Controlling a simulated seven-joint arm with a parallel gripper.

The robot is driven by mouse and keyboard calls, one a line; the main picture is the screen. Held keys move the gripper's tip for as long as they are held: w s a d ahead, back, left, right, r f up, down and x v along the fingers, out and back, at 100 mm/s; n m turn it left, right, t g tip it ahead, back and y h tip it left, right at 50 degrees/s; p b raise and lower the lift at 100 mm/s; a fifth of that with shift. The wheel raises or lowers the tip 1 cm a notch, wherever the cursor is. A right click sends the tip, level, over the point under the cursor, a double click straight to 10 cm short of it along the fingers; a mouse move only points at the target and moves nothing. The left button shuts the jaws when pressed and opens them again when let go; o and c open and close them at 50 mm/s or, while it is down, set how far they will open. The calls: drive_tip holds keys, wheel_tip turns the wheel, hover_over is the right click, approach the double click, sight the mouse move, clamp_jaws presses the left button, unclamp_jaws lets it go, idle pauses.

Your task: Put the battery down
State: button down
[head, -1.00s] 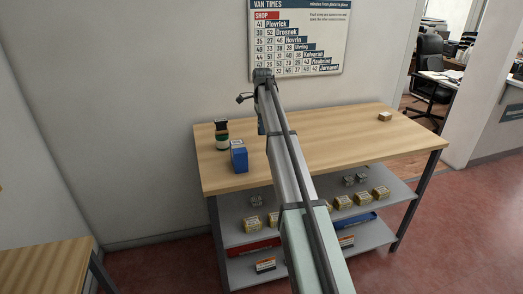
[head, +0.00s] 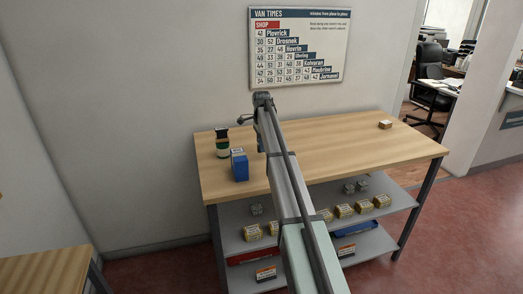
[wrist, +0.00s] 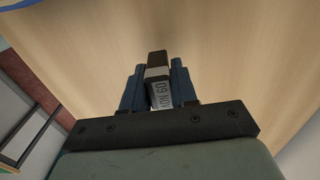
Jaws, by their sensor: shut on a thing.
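My gripper (wrist: 157,72) shows in the wrist view with its two blue fingers shut on the battery (wrist: 160,94). The battery is a narrow piece with a dark end, a grey band and a pale label with dark print. The pale wooden top of the table (wrist: 220,50) fills most of the view beyond it. I cannot tell whether the battery touches the wood. In the head view my arm reaches over the left part of the wooden table (head: 330,140) and hides the battery and most of the gripper.
A small box (head: 385,125) lies at the far right. The tabletop between is clear. Shelves (head: 295,225) below hold several small boxes.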

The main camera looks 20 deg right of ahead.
drive_tip(key=shift+f, duration=1.3)
drive_tip(key=shift+f, duration=0.1)
drive_tip(key=c, duration=0.9)
unclamp_jaws()
wheel_tip(320, 180, up, 12)
drive_tip(key=shift+r, duration=0.15)
